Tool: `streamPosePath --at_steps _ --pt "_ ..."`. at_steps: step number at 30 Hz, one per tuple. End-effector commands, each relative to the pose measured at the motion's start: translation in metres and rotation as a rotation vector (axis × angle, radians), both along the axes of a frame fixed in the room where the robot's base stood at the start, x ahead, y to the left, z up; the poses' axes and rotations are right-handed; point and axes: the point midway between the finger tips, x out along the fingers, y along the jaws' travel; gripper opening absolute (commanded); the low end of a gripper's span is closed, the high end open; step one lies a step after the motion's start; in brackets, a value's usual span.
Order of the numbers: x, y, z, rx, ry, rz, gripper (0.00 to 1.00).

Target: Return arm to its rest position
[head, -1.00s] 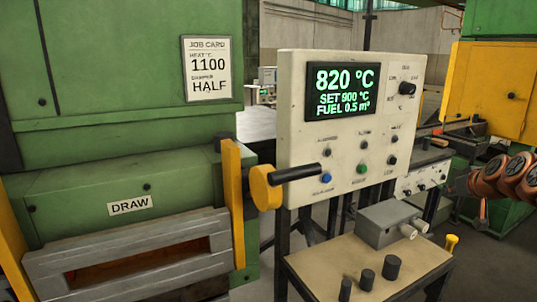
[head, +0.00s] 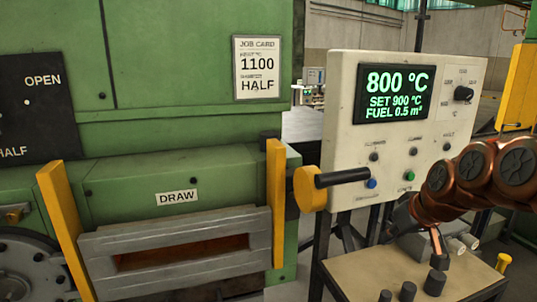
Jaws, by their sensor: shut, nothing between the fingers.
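My copper-coloured arm (head: 480,172) reaches in from the right edge, in front of the lower right of the control panel (head: 343,120). My gripper (head: 436,246) hangs at its end over the small bench (head: 350,270), in front of the grey box there. It is small and partly hidden by its own links; it looks shut and empty. Whether it touches anything cannot be told. The panel display (head: 394,94) reads 800 °C, SET 900 °C, FUEL 0.5 m³.
A yellow-ended lever with a black handle (head: 342,177) sticks out at the panel's left. Dark pegs (head: 435,283) stand on the bench. The green furnace (head: 190,65) fills the left, with a job card (head: 257,67), a DRAW slot (head: 180,252) and yellow posts (head: 276,202).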

Motion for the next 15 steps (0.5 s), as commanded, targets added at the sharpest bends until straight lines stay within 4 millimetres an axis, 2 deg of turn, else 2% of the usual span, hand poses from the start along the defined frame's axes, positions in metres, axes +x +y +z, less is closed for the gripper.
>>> streamPosePath --at_steps 1,3,6,10,15 --pt "-0.021 0.023 -0.009 -0.011 0.051 0.024 0.0" --pt "-0.052 0.049 -0.024 -0.024 0.129 0.042 0.0" --pt "-0.103 0.075 -0.049 -0.051 0.252 0.049 0.0" --pt "-0.173 0.094 -0.081 -0.091 0.414 0.02 0.0" --pt "-0.255 0.097 -0.114 -0.137 0.592 -0.06 0.0"
